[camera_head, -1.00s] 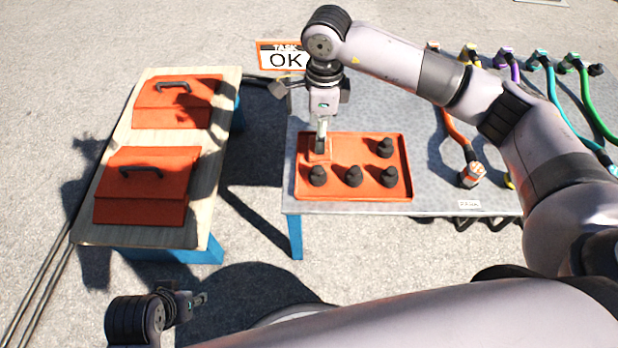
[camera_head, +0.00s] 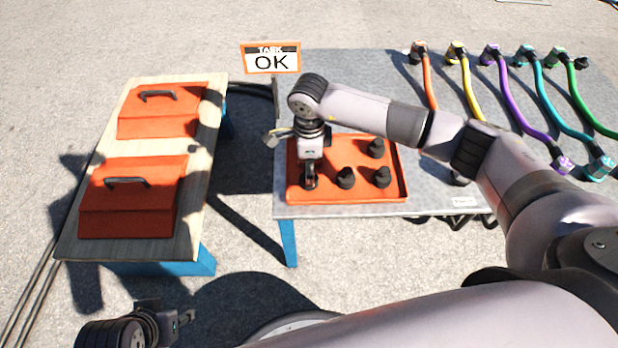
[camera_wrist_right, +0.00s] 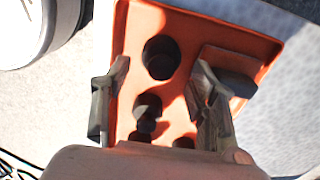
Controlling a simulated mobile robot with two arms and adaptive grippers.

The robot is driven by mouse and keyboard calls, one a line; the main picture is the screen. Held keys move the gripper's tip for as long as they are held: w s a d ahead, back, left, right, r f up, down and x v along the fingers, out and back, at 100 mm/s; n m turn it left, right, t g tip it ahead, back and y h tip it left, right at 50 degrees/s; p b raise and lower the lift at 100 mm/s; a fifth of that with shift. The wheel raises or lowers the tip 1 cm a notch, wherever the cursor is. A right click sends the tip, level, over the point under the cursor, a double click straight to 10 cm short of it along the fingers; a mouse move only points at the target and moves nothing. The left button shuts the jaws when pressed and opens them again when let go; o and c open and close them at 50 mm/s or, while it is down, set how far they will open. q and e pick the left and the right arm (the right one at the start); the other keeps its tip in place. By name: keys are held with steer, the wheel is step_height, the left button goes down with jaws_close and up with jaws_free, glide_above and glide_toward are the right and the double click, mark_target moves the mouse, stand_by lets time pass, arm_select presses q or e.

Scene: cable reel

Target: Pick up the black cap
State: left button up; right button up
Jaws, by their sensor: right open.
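Several black caps stand upright in the orange tray (camera_head: 337,154) on the grey table. In the head view, one black cap (camera_head: 346,177) is front middle, another (camera_head: 381,178) front right and a third (camera_head: 375,147) at the back right. My right gripper (camera_head: 310,183) is low over the tray's front left corner and mostly hides the cap there. In the right wrist view my right gripper (camera_wrist_right: 162,72) is open, with a black cap (camera_wrist_right: 160,57) between its fingertips; contact is unclear. My left gripper (camera_head: 184,319) is at the bottom left, away from the tables.
Two orange boxes with black handles (camera_head: 162,110) (camera_head: 130,205) stand on the wooden table at left. Coloured cables (camera_head: 505,90) lie on the grey table's right side.

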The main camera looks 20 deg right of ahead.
mark_target(302, 178)
step_height(302, 178, down, 4)
steer(key=shift+w+a+r+b, duration=0.1)
steer(key=shift+w+r+b, duration=0.05)
steer(key=shift+b, duration=0.15)
arm_select(q)
steer(key=shift+w+d+t, duration=0.2)
steer(key=shift+w+t, duration=0.1)
steer(key=shift+w, duration=0.3)
steer(key=shift+w+d+t, duration=0.15)
steer(key=shift+w+t, duration=0.15)
steer(key=shift+w, duration=0.25)
arm_select(e)
steer(key=shift+c, duration=0.5)
steer(key=c, duration=0.8)
steer(key=shift+r, duration=0.2)
steer(key=shift+c, duration=0.2)
